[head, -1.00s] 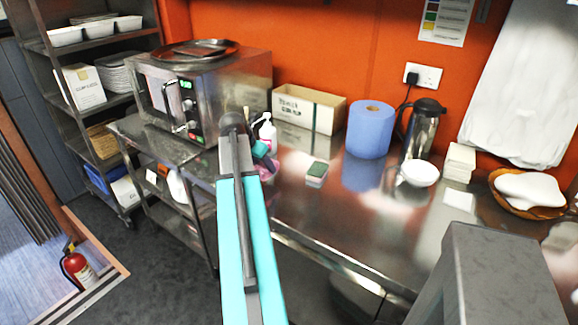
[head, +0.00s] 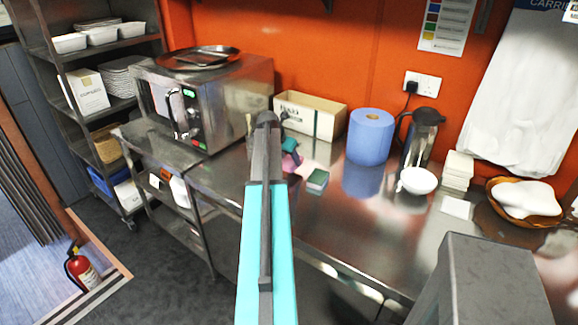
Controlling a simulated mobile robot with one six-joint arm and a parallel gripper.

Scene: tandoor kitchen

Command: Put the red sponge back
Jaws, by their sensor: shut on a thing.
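My gripper (head: 291,154) hangs over the steel counter (head: 345,225), mostly hidden behind my own arm. A small pinkish-red thing shows just below its teal part and appears to be the red sponge (head: 293,163). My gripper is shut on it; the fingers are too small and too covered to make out. I cannot tell whether the sponge touches the counter. A green-topped sponge or block (head: 317,180) lies on the counter just to the right of it.
A blue paper roll (head: 370,137), a steel jug (head: 421,135), a white bowl (head: 418,181) and an open carton (head: 310,115) stand behind and to the right. The microwave (head: 222,103) is to the left. The counter's front middle is clear.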

